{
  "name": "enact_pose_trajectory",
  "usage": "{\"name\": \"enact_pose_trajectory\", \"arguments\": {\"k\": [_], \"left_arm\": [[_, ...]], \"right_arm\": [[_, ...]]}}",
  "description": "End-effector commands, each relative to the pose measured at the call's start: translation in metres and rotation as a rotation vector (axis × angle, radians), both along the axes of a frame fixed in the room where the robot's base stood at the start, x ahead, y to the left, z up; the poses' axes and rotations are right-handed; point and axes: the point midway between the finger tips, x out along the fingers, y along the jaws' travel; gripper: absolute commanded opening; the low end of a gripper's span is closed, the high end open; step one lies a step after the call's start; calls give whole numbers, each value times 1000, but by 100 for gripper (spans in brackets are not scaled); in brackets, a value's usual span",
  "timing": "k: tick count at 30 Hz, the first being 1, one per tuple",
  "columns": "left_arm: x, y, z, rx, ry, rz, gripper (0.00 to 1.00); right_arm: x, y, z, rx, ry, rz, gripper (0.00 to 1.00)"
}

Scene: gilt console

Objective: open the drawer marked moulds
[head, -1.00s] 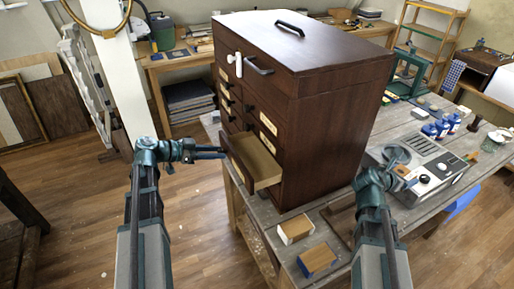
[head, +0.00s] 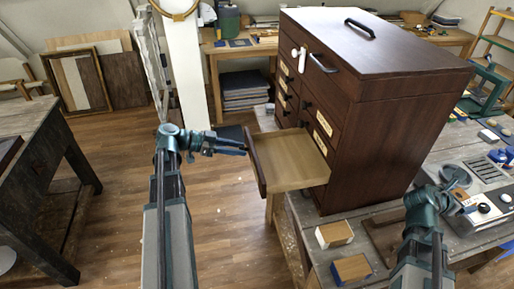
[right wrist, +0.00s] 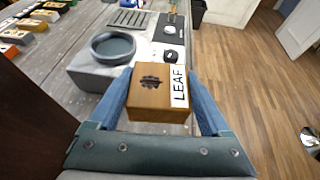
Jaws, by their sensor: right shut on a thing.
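The dark wooden cabinet (head: 390,95) stands on the grey bench with several drawers on its left face. One low drawer (head: 305,172) is pulled well out, and its pale wooden inside looks empty. The drawer labels are too small to read. My left gripper (head: 240,147) is at the front of this open drawer; the handle there is hidden, and I cannot tell whether the fingers are closed on it. My right gripper (right wrist: 160,105) is shut on a wooden block (right wrist: 152,88) with a leaf print and a white LEAF label, above the bench beside the cabinet.
Two small wooden blocks, one pale-ended (head: 334,234) and one blue-edged (head: 351,268), lie at the bench's near edge. A round grey dish (right wrist: 113,47) sits beyond the held block. A dark table (head: 60,140) stands at left, with open floor between.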

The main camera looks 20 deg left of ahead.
Motion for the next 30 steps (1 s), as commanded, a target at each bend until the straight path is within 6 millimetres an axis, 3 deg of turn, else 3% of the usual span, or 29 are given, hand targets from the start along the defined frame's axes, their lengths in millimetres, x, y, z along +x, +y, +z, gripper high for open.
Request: {"name": "enact_pose_trajectory", "arguments": {"k": [1, 5, 17, 30], "left_arm": [[0, 0, 0, -1, -1, 1, 43], [0, 0, 0, 0, 0, 0, 64], [-4, 7, 5, 0, 0, 2, 64], [-46, 71, 38, 0, 0, 3, 64]], "right_arm": [[0, 0, 0, 0, 0, 0, 24], [0, 0, 0, 0, 0, 0, 24], [0, 0, 5, 0, 0, 0, 24], [0, 0, 38, 0, 0, 0, 24]]}}
